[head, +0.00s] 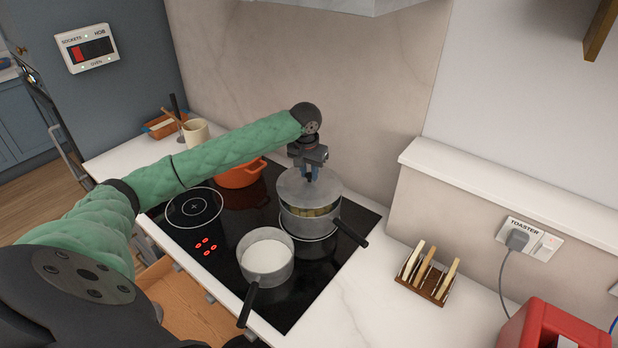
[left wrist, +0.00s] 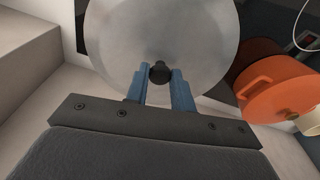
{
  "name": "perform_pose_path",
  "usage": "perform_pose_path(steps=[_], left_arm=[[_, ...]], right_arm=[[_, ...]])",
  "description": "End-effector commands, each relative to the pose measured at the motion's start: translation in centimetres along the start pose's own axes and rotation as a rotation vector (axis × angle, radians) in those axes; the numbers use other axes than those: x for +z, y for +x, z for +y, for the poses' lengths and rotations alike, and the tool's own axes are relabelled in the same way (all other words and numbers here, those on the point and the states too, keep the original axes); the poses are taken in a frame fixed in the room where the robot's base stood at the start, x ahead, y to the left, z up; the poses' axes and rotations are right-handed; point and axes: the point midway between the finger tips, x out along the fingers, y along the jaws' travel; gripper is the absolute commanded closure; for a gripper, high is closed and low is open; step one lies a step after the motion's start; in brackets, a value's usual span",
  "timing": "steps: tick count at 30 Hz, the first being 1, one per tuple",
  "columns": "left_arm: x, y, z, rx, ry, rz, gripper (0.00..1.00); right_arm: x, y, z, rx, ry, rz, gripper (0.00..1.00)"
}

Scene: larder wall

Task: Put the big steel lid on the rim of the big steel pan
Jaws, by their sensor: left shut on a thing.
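The big steel lid (head: 300,186) is a round grey disc over the big steel pan (head: 294,224) at the back right of the hob. My left gripper (head: 309,175) is shut on the lid's dark knob from above. In the left wrist view the lid (left wrist: 165,40) fills the upper middle, and the blue fingers (left wrist: 160,88) stand either side of the knob (left wrist: 159,72). In the head view some yellowish contents show between the lid and the pan's near rim, so the lid looks a little raised or tilted there. My right gripper is not in view.
A small pan (head: 266,258) with white contents stands on the front of the black hob (head: 322,270). An orange pot (head: 238,176) stands left of the big pan. A toast rack (head: 427,276) and a red toaster (head: 550,328) stand on the counter at right.

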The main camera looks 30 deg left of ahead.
Motion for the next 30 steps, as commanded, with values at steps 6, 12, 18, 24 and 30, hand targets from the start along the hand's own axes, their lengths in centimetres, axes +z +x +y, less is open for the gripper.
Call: perform_pose_path(steps=[6, 12, 18, 24, 30], left_arm=[[0.1, 1.1, -0.1, 0.0, 0.0, -0.002, 1.0], [0.4, 3.4, 0.0, 0.0, 0.0, -0.002, 1.0], [0.5, 4.2, 0.0, 0.0, 0.001, 0.0, 1.0], [0.5, 4.2, 0.0, 0.0, 0.001, -0.001, 0.54], [0.5, 4.1, 0.0, 0.0, 0.001, -0.001, 0.54]], right_arm=[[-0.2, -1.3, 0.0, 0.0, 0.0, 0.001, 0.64], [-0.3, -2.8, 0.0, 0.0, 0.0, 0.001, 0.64], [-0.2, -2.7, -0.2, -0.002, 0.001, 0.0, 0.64], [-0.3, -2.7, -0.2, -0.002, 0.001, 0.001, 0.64], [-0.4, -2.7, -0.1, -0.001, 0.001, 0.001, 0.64]])
